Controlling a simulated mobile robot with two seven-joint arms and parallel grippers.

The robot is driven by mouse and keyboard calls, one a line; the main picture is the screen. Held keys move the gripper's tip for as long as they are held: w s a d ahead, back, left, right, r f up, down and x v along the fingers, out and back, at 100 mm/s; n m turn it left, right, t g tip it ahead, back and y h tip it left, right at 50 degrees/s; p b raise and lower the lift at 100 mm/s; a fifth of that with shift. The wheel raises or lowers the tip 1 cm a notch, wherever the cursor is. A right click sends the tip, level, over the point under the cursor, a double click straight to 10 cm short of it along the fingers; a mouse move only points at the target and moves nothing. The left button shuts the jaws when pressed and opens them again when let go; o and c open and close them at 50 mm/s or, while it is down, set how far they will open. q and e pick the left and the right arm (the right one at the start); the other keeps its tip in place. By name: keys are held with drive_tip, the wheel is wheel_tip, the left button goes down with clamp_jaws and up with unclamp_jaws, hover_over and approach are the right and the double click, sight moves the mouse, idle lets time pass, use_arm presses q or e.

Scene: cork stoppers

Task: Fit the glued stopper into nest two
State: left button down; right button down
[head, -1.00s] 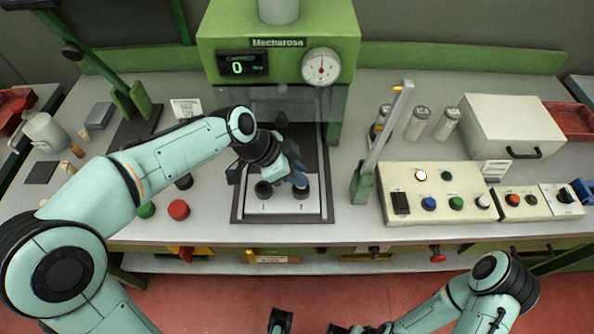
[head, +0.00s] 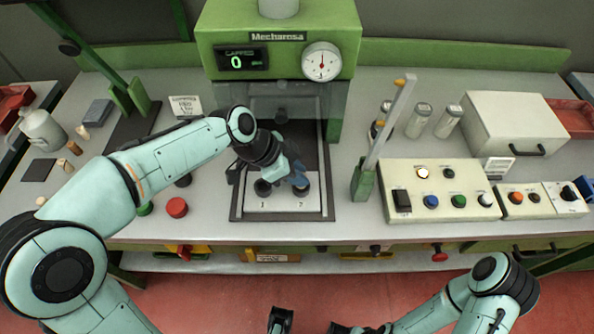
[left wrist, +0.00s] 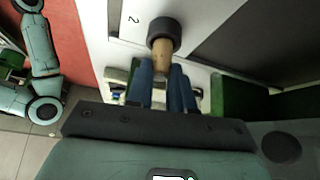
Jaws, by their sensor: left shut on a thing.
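My left gripper (head: 299,181) is over nest two on the pale nest plate (head: 282,208) of the press. In the left wrist view its blue fingers (left wrist: 166,88) are shut on a cork stopper (left wrist: 162,58). The stopper's far end meets the dark round cup of nest two (left wrist: 163,30), beside the printed 2. I cannot tell how deep it sits in the cup, and the fingers hide its near end. Nest one (head: 263,188) is the dark cup to the left. My right gripper (head: 310,326) is low at the bottom edge, partly cut off.
The green press (head: 280,45) stands behind the plate, its display reading 0. A leaning grey post (head: 384,135) and a button panel (head: 440,190) are to the right. A red knob (head: 177,207) and a green one are to the left.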

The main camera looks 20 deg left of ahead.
use_arm(q)
drive_tip(key=shift+f+b, duration=0.65)
drive_tip(key=shift+f, duration=0.05)
idle(0.7)
drive_tip(key=c, duration=0.9)
unclamp_jaws()
drive_tip(key=shift+p+v, duration=0.7)
drive_tip(key=shift+v, duration=6)
